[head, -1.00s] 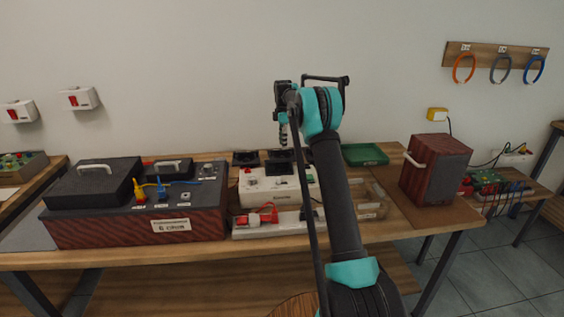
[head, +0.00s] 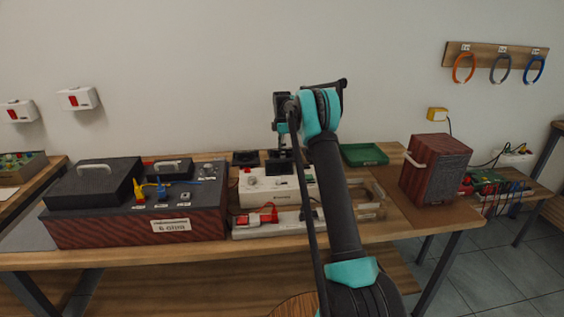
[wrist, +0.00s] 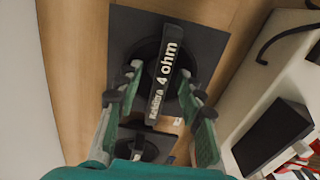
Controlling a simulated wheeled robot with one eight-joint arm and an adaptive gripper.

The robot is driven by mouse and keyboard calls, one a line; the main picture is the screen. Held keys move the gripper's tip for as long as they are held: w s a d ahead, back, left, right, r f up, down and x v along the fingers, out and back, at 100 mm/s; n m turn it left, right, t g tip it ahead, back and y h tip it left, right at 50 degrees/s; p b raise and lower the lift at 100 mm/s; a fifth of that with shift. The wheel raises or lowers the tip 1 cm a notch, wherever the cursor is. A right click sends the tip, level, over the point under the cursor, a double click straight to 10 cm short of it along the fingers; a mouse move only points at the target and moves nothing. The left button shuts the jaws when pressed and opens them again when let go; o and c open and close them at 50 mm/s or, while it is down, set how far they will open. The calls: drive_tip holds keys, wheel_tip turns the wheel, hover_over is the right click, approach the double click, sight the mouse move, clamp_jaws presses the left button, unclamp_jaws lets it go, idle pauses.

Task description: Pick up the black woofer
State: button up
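A black woofer (wrist: 130,45) lies on the wooden table in the wrist view. I cannot tell whether the fingers touch the bar. A second black unit (wrist: 148,150) shows lower in the wrist view, partly hidden by my gripper. In the head view my gripper (head: 284,150) hangs over the row of black units behind the white box and hides part of them.
A white box (head: 262,190) with red parts stands in front of the row, and a black panel (wrist: 272,132) lies beside the woofer. A dark red box (head: 435,168) stands further right.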

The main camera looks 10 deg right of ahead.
drive_tip(key=shift+f, duration=0.15)
clamp_jaws()
idle(0.4)
